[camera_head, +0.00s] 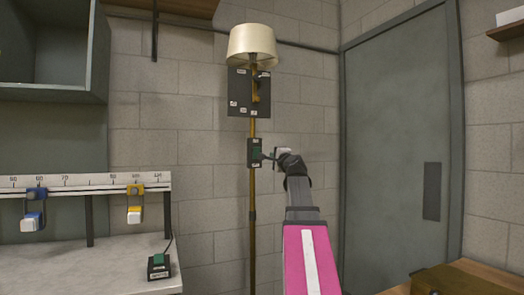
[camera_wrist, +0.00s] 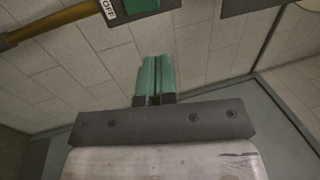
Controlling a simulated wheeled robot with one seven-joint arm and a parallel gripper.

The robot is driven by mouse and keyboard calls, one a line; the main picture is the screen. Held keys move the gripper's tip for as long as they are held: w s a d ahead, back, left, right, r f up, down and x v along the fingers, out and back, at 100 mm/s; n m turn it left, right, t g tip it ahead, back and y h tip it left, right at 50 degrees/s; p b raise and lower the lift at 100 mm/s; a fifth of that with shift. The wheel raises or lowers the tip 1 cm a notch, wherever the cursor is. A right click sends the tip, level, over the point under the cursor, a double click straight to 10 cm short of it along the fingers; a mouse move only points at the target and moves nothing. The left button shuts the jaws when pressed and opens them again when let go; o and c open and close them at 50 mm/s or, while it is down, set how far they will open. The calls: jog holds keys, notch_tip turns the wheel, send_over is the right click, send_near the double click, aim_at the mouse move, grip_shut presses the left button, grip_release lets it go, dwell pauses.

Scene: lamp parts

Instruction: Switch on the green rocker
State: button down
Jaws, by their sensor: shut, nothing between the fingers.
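A black switch box (camera_head: 250,146) is fixed on the brass lamp pole (camera_head: 252,235), with a green rocker (camera_head: 257,154) on it. In the wrist view the green rocker (camera_wrist: 146,4) is cut off by the top edge, beside a white "OFF" label (camera_wrist: 108,9). My gripper (camera_head: 267,156) points left at this box from close by on its right. Its teal fingers (camera_wrist: 155,59) are shut together and empty. In the wrist view a gap shows between the fingertips and the rocker. Which way the rocker is tipped I cannot tell.
Another small black box with a green top (camera_head: 158,260) sits on the bench (camera_head: 100,265) with a cord. A dark panel with labels (camera_head: 240,105) hangs under the lampshade (camera_head: 252,42). A scale rail (camera_head: 75,182) carries blue and yellow sliders. A grey door (camera_head: 395,150) stands right.

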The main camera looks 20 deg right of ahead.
aim_at(259, 147)
jog(key=shift+w, duration=0.1)
jog(key=x, duration=1.4)
jog(key=shift+w+r+g, duration=0.25)
jog(key=shift+r+g, duration=0.05)
jog(key=shift+g, duration=0.55)
jog(key=shift+w+r+g, duration=0.2)
jog(key=shift+r+g, duration=0.15)
jog(key=shift+g, duration=0.5)
jog(key=shift+s+f, duration=0.1)
jog(key=shift+f, duration=0.05)
jog(key=shift+s, duration=0.1)
